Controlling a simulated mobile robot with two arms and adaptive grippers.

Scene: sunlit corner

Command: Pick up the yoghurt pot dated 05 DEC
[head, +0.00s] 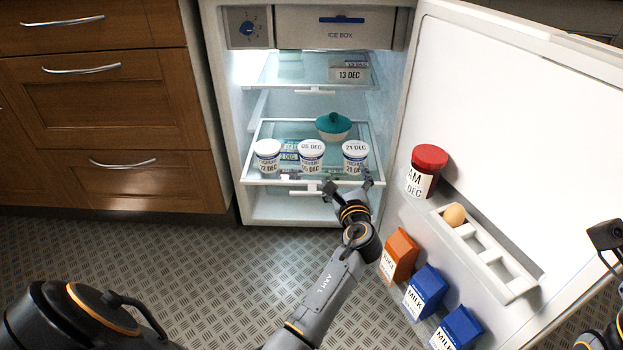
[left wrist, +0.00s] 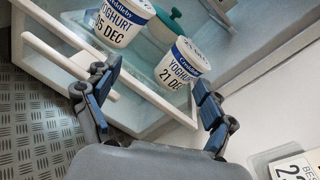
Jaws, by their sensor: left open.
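The yoghurt pot dated 05 DEC (head: 311,157) stands upright in the middle of the front row on the fridge's lower glass shelf. In the left wrist view this pot (left wrist: 122,22) is at the upper left, beyond the left finger. The pot dated 21 DEC (head: 355,157) stands to its right; in the left wrist view that pot (left wrist: 180,65) lies between and beyond the fingertips. A third pot (head: 267,156) stands at the left, its date hard to read. My left gripper (head: 348,185) is open and empty in front of the shelf. Part of my right arm (head: 607,238) shows at the right edge.
The shelf's front rail (head: 300,184) is close to my left gripper. The open door (head: 520,120) at right holds a red-lidded jar (head: 427,170), an egg (head: 454,215) and cartons (head: 425,292).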

